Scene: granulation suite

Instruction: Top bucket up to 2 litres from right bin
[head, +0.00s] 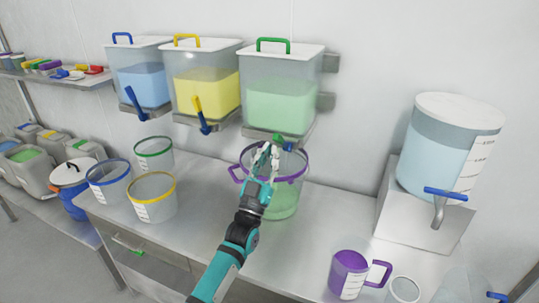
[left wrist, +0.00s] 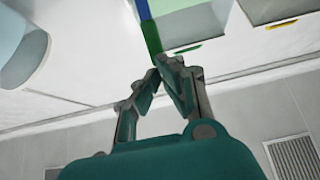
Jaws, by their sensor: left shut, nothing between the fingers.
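The right bin (head: 283,85) is clear with a green handle on its lid and holds pale green contents. Its outlet lever (head: 287,141) is green and partly hidden. The bucket (head: 285,200) with a purple rim and side handles stands on the bench below this bin, with pale green stuff in its lower part. My left gripper (head: 265,156) is in front of the bucket rim, near the lever. In the left wrist view its closed fingertips (left wrist: 168,62) are at the end of a green and blue bar (left wrist: 149,36); touching or not, I cannot tell. My right gripper is not in view.
Bins with yellow (head: 206,90) and blue (head: 142,85) contents hang to the left. Blue-, yellow- and green-rimmed buckets (head: 152,198) stand on the bench's left. A water tank (head: 430,150), purple jug (head: 347,275) and white cup (head: 403,291) are at right.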

